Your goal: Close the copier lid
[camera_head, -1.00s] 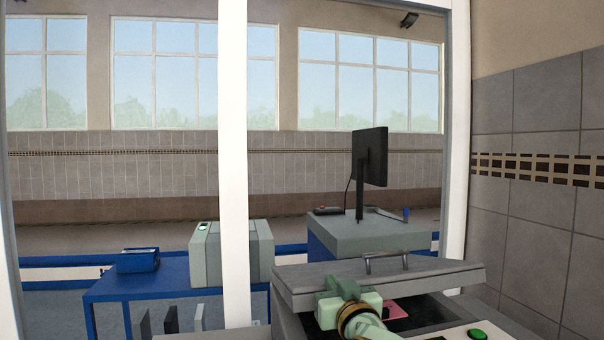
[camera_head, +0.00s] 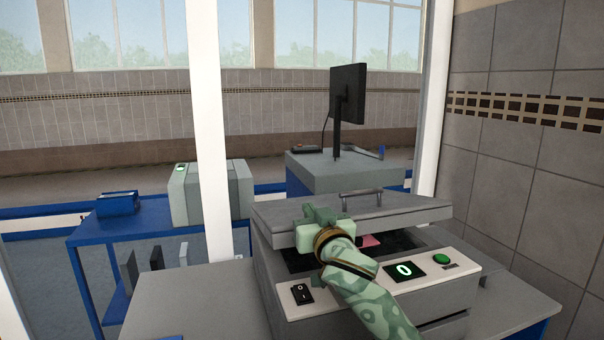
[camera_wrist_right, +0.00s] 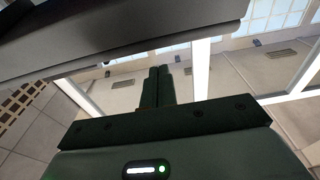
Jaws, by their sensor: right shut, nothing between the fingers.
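The copier (camera_head: 430,270) stands at the lower right of the head view. Its grey lid (camera_head: 410,212) is partly raised, with a metal handle (camera_head: 361,196) on top. A gap under the lid shows the dark bed and a pink sheet (camera_head: 370,241). My right gripper (camera_head: 320,210) is at the lid's front edge, left of the handle, and hides part of that edge. Its fingers (camera_wrist_right: 160,72) are shut and empty in the right wrist view, close to the lid (camera_wrist_right: 130,35); I cannot tell whether they touch it. My left gripper is not in view.
A monitor (camera_head: 348,95) stands on a grey cabinet behind. A blue table (camera_head: 140,222) is at left, a tiled wall (camera_head: 530,170) at right.

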